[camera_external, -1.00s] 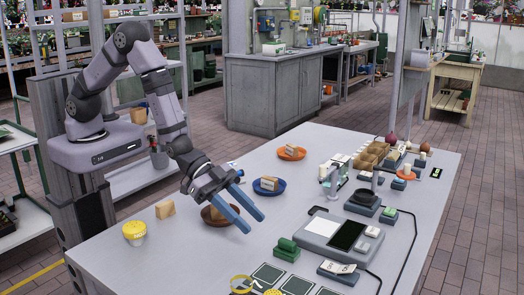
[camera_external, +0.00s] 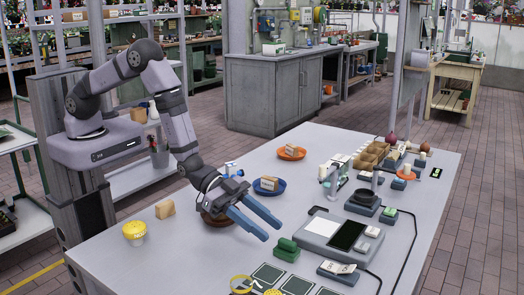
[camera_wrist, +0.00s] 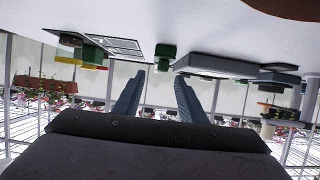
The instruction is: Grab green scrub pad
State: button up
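The green scrub pad (camera_external: 287,244) appears as a green block lying on another green piece on the grey table, left of the scale. It also shows in the wrist view (camera_wrist: 165,50), upside down, ahead of the gap between my fingers. My gripper (camera_external: 270,231) has two blue fingers, apart and empty, above the table just behind and left of the pad. The fingers also show in the wrist view (camera_wrist: 160,76), pointing toward the pad. They look apart from it.
A grey scale (camera_external: 322,233) with a dark screen stands right of the pad. Dark green squares (camera_external: 267,274) lie in front. A brown bowl (camera_external: 216,218) is behind my gripper, a blue bowl (camera_external: 269,186) farther back. A yellow-lidded tub (camera_external: 134,231) stands left.

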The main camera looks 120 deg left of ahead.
aim_at(283, 239)
jog(key=shift+a+p+x, duration=0.2)
jog(key=shift+p+x, duration=0.85)
jog(key=shift+x, duration=1.55)
jog(key=shift+f, duration=0.15)
grip_shut()
